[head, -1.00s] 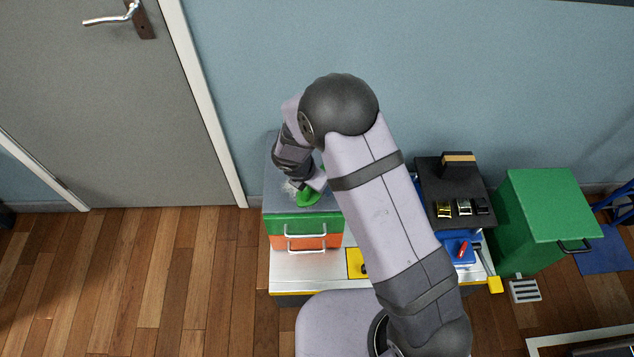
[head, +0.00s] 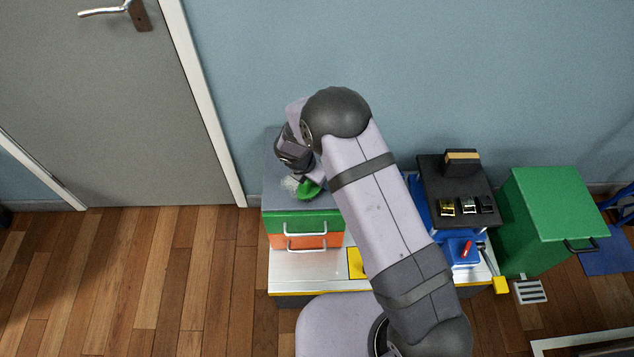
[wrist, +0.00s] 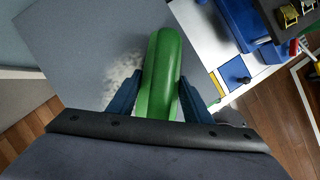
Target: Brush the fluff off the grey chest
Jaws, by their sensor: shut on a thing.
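The grey chest (head: 275,165) stands at the left end of the workbench, with a grey top and a green and an orange drawer in front. My gripper (wrist: 160,97) is shut on a green brush (wrist: 161,65), which also shows in the head view (head: 308,191) over the front part of the chest top. Pale fluff (wrist: 122,75) lies on the top, just left of the brush in the wrist view. It also shows in the head view (head: 290,185), left of the brush. Whether the bristles touch the top is hidden.
A black rack (head: 457,185) with several buckles and a blue block with a red item (head: 464,250) are on the right of the bench. A green bin (head: 545,220) stands further right. A blue wall is behind; wooden floor lies open in front left.

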